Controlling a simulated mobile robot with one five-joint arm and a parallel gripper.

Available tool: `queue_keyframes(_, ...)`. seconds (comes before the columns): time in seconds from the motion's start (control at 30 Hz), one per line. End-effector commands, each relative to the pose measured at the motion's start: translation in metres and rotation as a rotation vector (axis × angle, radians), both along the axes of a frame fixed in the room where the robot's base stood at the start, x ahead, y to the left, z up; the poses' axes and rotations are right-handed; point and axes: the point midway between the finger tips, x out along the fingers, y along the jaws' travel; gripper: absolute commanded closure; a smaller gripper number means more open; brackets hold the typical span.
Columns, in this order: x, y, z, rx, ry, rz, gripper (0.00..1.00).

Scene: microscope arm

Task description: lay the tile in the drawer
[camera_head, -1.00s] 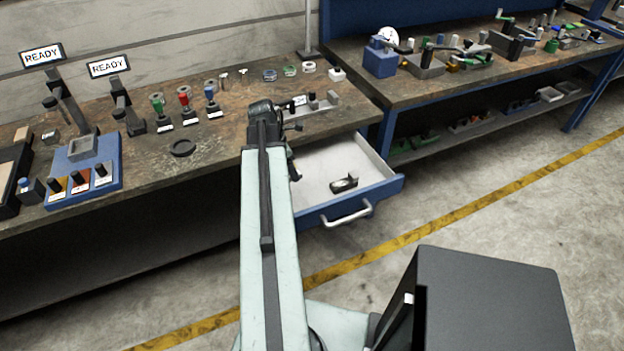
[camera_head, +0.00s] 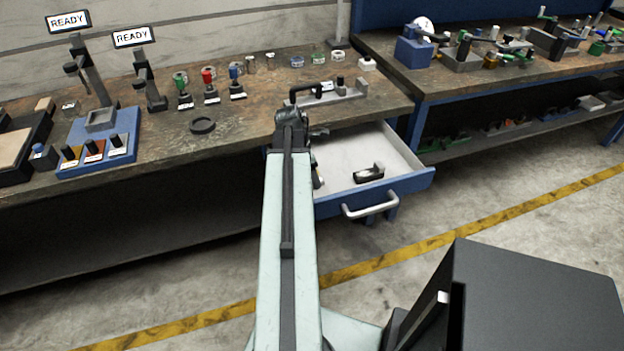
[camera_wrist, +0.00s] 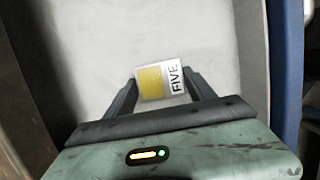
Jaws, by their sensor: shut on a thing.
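The pale floor of the open drawer (camera_wrist: 160,30) lies beneath. In the head view the drawer (camera_head: 400,186) is pulled out from the bench, with a blue front and a silver handle. My arm reaches to its left side; the tile and fingertips are hidden there. I cannot tell how high the tile is above the drawer floor.
A small dark object (camera_head: 369,174) lies in the drawer near its front. A grey fixture with a black handle (camera_head: 330,95) stands on the bench above the drawer. Several coloured stampers and jars stand on the bench. The rest of the visible drawer floor is clear.

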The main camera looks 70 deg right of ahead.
Motion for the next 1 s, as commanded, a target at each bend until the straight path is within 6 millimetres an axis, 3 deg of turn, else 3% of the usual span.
queue_keyframes(0.23,0.000,0.000,-0.003,-0.001,0.001,0.000,1.00)
queue_keyframes(0.27,0.000,0.000,-0.002,0.000,0.000,-0.001,0.31)
queue_keyframes(0.3,0.000,0.000,-0.001,0.000,0.000,-0.001,0.20)
queue_keyframes(0.33,0.000,0.000,-0.001,0.000,0.000,-0.001,0.15)
queue_keyframes(0.73,-0.001,0.000,0.004,0.000,0.000,-0.001,0.15)
queue_keyframes(0.87,0.001,0.002,0.018,0.000,0.000,-0.001,0.15)
queue_keyframes(1.0,0.006,0.006,0.045,0.000,0.000,-0.001,0.15)
